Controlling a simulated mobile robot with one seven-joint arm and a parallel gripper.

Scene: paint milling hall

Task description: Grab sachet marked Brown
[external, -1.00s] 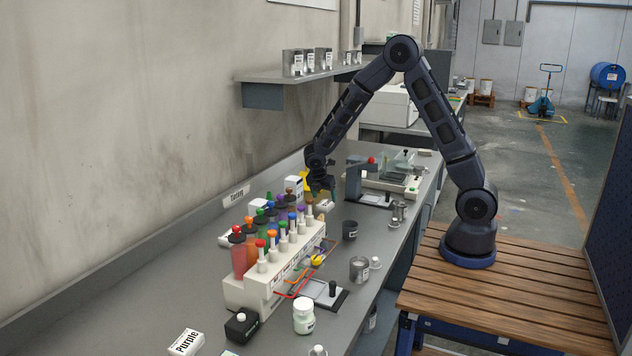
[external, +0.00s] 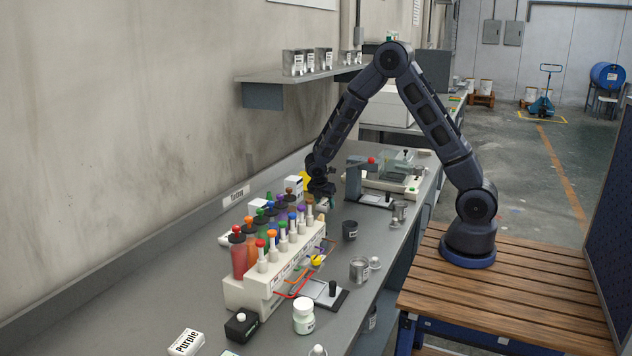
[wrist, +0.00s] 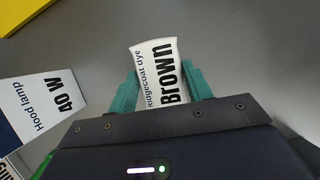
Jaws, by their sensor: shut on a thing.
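The white sachet marked Brown (wrist: 158,72) is between the two teal fingers of my gripper (wrist: 160,88) in the wrist view, with its "Ridgecoat dye" print readable. The fingers are shut on its two sides. In the external view my gripper (external: 322,200) is low over the grey bench, behind the row of coloured bottles, and the sachet is small and mostly hidden there. I cannot tell whether the sachet touches the bench.
A Hood lamp 40 W box (wrist: 38,108) lies left of my gripper. A rack (external: 262,293) of several coloured bottles stands nearer the camera. A dark grey cup (external: 350,230) is to the right. A sachet marked Purple (external: 186,343) lies at the bench front.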

